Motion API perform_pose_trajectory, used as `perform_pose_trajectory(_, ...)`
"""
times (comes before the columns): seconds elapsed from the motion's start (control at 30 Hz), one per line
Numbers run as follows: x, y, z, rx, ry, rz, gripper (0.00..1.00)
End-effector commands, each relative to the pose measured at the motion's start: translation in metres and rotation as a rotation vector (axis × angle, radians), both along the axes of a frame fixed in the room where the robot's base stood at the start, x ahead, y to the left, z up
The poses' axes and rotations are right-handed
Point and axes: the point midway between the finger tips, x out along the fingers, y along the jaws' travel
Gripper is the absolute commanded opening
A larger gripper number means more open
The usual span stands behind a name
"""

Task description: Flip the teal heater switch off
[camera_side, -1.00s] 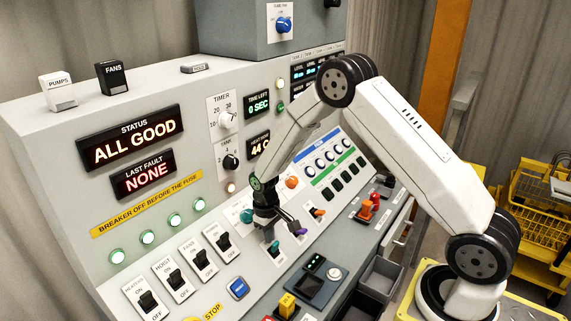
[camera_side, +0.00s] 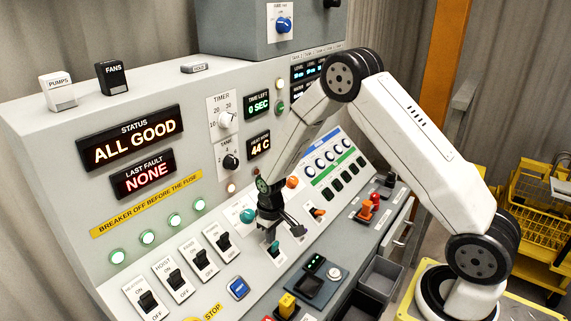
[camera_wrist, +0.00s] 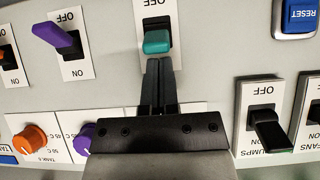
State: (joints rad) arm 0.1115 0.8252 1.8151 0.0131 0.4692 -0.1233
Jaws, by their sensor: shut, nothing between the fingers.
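The teal heater switch (camera_wrist: 157,41) is at the top middle of the wrist view, its lever tilted down from the OFF label, toward my fingers. It also shows small in the side view (camera_side: 275,248). My gripper (camera_wrist: 157,65) is shut and empty. Its fingertips are right at the lower edge of the teal lever tip in the wrist view; I cannot tell whether they touch it. In the side view my gripper (camera_side: 271,234) is just above the switch. The lower label of the teal switch is hidden behind the fingers.
A purple switch (camera_wrist: 57,37) stands beside the teal one, with an orange knob (camera_wrist: 30,142) and a purple knob (camera_wrist: 86,138) nearby. On the other side are the black pumps switch (camera_wrist: 267,125) and blue reset button (camera_wrist: 300,14). The status display (camera_side: 134,138) reads ALL GOOD.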

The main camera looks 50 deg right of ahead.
Motion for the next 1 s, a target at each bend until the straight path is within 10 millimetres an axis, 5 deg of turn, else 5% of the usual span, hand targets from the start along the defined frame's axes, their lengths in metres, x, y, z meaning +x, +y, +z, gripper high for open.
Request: perform_pose_trajectory(1.0, -0.0089, -0.0001, 0.0009, 0.001, -0.134, 0.0, 0.0)
